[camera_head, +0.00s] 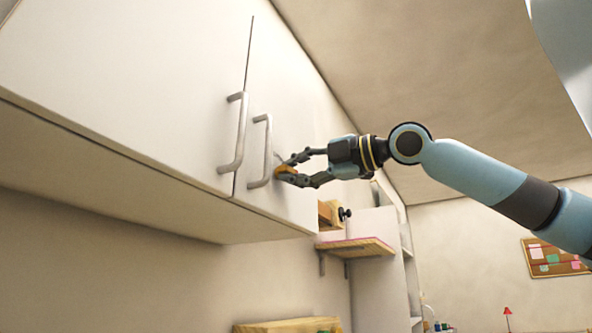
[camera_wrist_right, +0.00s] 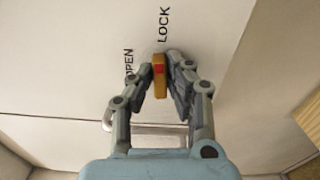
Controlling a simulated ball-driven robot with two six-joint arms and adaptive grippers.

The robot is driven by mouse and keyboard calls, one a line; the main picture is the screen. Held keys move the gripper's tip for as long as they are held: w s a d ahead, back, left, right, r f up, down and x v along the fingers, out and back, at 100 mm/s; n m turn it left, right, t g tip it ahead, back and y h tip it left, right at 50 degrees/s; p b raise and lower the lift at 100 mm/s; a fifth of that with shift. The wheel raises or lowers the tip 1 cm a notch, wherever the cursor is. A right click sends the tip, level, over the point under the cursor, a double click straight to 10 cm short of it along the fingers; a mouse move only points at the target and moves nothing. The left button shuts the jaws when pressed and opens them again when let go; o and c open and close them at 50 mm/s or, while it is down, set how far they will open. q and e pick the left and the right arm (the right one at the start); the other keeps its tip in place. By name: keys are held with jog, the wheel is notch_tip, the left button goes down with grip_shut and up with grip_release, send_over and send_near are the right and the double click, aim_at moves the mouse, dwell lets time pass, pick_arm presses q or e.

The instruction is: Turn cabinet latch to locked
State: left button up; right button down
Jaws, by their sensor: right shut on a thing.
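The cabinet (camera_head: 150,90) is white, with two doors and two metal bar handles, and hangs on the wall in the head view. The latch (camera_wrist_right: 159,76) is a small orange-yellow knob with a red mark, on the cabinet front near the words OPEN and LOCK. In the wrist view it stands roughly upright, close to the LOCK word (camera_wrist_right: 164,25). My right gripper (camera_head: 283,168) is shut on the latch, which shows as an orange spot (camera_head: 286,170) in the head view. In the wrist view the fingers (camera_wrist_right: 160,82) lie on both sides of it. My left gripper is not in view.
The right door's handle (camera_head: 261,150) is close to the left of my right gripper, and the left door's handle (camera_head: 236,132) is beyond it. A wooden shelf (camera_head: 356,247) is below right of the cabinet. The space right of the cabinet is open.

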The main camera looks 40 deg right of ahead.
jog(key=shift+m, duration=0.6)
jog(key=c, duration=1.3)
grip_release()
jog(key=shift+w, duration=0.1)
